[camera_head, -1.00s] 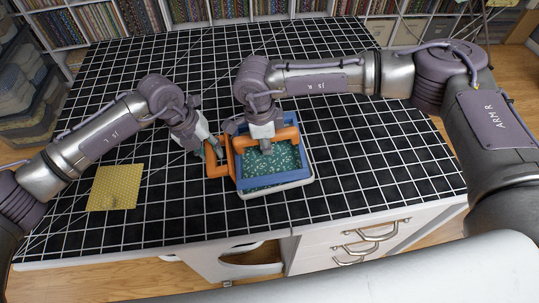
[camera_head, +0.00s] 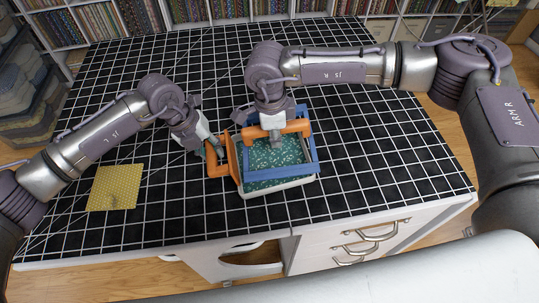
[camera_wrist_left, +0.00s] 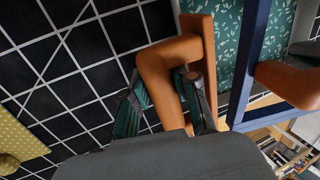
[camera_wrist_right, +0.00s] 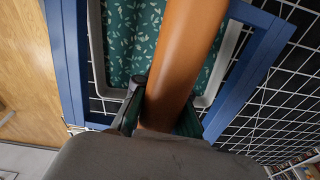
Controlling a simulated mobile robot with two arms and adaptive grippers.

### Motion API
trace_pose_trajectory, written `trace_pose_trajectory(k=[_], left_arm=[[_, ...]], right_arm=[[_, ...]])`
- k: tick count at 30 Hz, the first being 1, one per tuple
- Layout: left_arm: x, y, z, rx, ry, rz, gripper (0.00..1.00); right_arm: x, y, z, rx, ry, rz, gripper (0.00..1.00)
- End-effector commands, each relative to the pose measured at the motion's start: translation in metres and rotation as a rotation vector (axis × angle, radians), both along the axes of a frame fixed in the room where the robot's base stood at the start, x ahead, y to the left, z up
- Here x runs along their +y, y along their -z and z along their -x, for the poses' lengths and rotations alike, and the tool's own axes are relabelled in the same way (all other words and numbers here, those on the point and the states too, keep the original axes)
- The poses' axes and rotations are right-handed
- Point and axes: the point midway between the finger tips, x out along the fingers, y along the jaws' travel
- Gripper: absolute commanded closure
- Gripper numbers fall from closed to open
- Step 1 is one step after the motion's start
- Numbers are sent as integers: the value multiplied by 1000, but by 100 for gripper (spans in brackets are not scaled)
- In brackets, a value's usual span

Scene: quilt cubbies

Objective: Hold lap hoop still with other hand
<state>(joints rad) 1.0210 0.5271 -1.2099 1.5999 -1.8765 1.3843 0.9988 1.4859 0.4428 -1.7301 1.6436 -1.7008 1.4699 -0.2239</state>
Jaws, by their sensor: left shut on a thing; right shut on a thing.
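The lap hoop has a pale rounded rim (camera_head: 284,188) and green leaf-print fabric (camera_head: 262,156), and rests on the black gridded table. An orange handle (camera_head: 216,170) stands at its left side. My left gripper (camera_head: 211,150) is shut on that handle, also seen in the left wrist view (camera_wrist_left: 157,75). A blue rectangular frame (camera_head: 313,150) with its own orange handle (camera_head: 298,126) sits over the hoop, offset to the right; it seems raised. My right gripper (camera_head: 276,138) is shut on this handle, which crosses the right wrist view (camera_wrist_right: 185,50). The fingertips are partly hidden.
A yellow patterned square (camera_head: 115,187) lies on the table at the left. The gridded table top (camera_head: 385,160) is clear on the right and at the back. Cubbies of folded fabric (camera_head: 210,10) line the back. White drawers (camera_head: 350,240) stand under the front edge.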

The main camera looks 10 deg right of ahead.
Motion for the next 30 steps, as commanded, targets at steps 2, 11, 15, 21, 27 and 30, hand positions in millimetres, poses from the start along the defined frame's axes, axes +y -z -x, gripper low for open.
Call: trace_pose_trajectory(k=[2,11,15,21,27,30], left_arm=[[0,0,0,-1,0,0,100],[1,0,0,-1,0,-1,100],[1,0,0,-1,0,-1,100],[1,0,0,-1,0,-1,100],[1,0,0,-1,0,-1,100],[1,0,0,-1,0,-1,100]], right_arm=[[-6,-3,1,0,0,0,100],[-28,-14,3,0,1,1,100],[-38,-19,4,0,0,0,100],[-51,-26,6,1,1,2,100],[-56,-28,6,1,-1,2,100],[-55,-28,6,1,-1,2,100]])
